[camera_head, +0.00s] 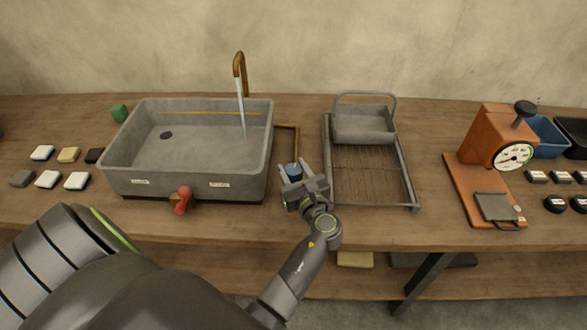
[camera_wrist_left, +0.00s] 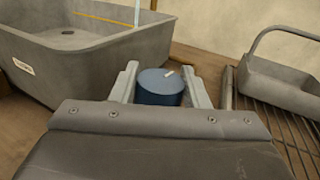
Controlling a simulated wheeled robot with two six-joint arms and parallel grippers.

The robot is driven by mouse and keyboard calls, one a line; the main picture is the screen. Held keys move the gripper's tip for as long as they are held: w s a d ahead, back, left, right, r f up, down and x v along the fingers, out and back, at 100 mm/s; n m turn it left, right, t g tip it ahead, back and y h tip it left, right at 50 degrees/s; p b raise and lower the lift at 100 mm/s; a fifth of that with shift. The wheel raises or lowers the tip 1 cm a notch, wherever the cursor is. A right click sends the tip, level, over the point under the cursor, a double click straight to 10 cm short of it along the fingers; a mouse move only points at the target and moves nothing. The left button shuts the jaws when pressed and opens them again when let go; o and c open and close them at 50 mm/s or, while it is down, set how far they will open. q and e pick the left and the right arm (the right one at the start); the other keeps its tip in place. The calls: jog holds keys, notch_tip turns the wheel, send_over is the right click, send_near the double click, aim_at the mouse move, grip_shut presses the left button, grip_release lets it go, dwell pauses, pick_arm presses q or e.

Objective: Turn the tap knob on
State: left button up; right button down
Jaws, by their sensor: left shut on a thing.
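The tap knob (camera_head: 293,171) is a blue round cap on the table just right of the grey sink (camera_head: 190,177). It also shows in the left wrist view (camera_wrist_left: 160,93), with a short white mark on its top. My left gripper (camera_head: 294,172) is shut on the knob, one finger on each side of it. A brass pipe (camera_head: 297,138) runs from behind the sink towards the knob. The brass tap (camera_head: 239,62) stands behind the sink, and a pale stream of water (camera_head: 242,110) falls from it into the basin. My right gripper is out of view.
A red knob (camera_head: 183,197) sticks out at the sink's front. A wire rack (camera_head: 412,190) with a grey handled tray (camera_head: 363,124) stands close on the right of my gripper. An orange scale (camera_head: 490,135) is further right. Several small blocks (camera_head: 68,155) lie left of the sink.

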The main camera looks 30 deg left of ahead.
pick_arm(q)
jog(key=shift+r+m+t+h+p, duration=0.2)
jog(key=shift+m+t+h+p, duration=0.7)
jog(key=shift+t+p, duration=0.2)
jog(key=shift+m+t+h+p, duration=0.5)
jog(key=shift+m+t+h, duration=0.3)
jog(key=shift+t+h, duration=0.1)
jog(key=m+t+h, duration=0.2)
jog(key=h, duration=0.1)
jog(key=shift+f+p, duration=0.15)
jog(key=shift+p, duration=0.25)
jog(key=shift+m+t+h, duration=0.8)
jog(key=shift+m+h, duration=0.7)
jog(key=shift+h, duration=0.7)
jog(key=o, duration=1)
jog(key=shift+w, duration=0.1)
jog(key=shift+c, duration=0.2)
